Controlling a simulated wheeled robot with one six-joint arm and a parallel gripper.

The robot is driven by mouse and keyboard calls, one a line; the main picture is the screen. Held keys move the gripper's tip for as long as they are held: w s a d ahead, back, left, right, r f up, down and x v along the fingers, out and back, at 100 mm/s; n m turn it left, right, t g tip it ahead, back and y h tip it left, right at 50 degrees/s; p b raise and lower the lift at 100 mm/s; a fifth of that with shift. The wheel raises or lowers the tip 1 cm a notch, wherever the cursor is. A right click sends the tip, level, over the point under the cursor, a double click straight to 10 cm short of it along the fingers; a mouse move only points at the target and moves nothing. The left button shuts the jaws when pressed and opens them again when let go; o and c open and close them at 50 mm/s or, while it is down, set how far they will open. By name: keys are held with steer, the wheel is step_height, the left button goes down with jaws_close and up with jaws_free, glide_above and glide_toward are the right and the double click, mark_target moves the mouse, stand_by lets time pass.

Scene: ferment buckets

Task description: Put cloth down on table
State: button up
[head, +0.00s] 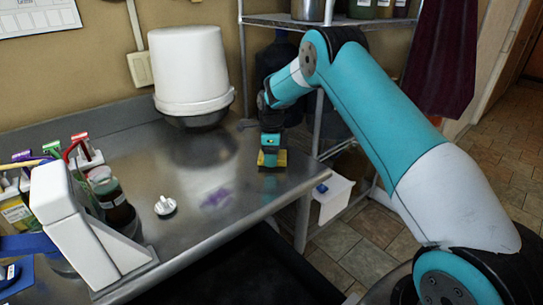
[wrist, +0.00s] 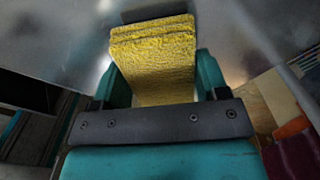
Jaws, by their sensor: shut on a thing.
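The cloth (head: 282,159) is yellow and sits in my gripper (head: 269,157) at the right end of the steel table (head: 235,160). In the wrist view the folded yellow cloth (wrist: 154,58) lies between the two teal fingers of my gripper (wrist: 160,85), which are shut on it. The cloth is low over the tabletop, near the right edge. I cannot tell whether it touches the metal. The gripper hides part of the cloth in the head view.
A purple smear (head: 216,198) and a small white knob-like thing (head: 165,206) are on the table. Bottles and a white device (head: 80,225) crowd the left. A shelf post (head: 311,160) stands right of the table.

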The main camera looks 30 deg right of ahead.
steer(key=shift+f, duration=0.55)
steer(key=shift+f, duration=0.2)
steer(key=o, duration=0.9)
steer(key=shift+r, duration=0.2)
